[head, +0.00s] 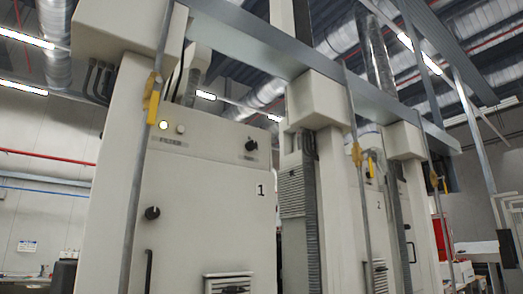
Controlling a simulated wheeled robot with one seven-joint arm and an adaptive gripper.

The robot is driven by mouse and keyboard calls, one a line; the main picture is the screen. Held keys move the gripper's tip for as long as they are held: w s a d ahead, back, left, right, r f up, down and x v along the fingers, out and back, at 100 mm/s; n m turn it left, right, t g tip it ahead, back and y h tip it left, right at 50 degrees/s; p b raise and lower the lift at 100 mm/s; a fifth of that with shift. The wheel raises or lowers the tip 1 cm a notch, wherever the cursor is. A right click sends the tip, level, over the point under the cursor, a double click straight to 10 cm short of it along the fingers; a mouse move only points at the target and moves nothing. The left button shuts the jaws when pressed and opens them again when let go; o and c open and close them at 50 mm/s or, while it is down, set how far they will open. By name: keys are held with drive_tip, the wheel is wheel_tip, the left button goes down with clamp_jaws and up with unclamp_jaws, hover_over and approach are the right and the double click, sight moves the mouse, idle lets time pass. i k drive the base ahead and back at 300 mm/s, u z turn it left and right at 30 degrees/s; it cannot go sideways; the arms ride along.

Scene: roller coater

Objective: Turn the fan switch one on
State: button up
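A black rotary switch (251,145) sits near the top right of the front of a cream cabinet (215,215) marked "1". A small label under the switch is too small to read for certain. Which way the switch points cannot be told. To its left, two round indicators (172,127) sit above a label that seems to read "FILTER". The left one looks bright white, the right one duller. My gripper is not in view.
A black knob (152,212) and a black handle (149,270) are lower on the cabinet's left. A grey pole (142,150) with a yellow lever (152,98) stands before its left edge. More cabinets, one marked "2" (378,206), stand to the right.

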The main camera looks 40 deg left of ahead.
sight(250, 146)
drive_tip(key=u, duration=1.1)
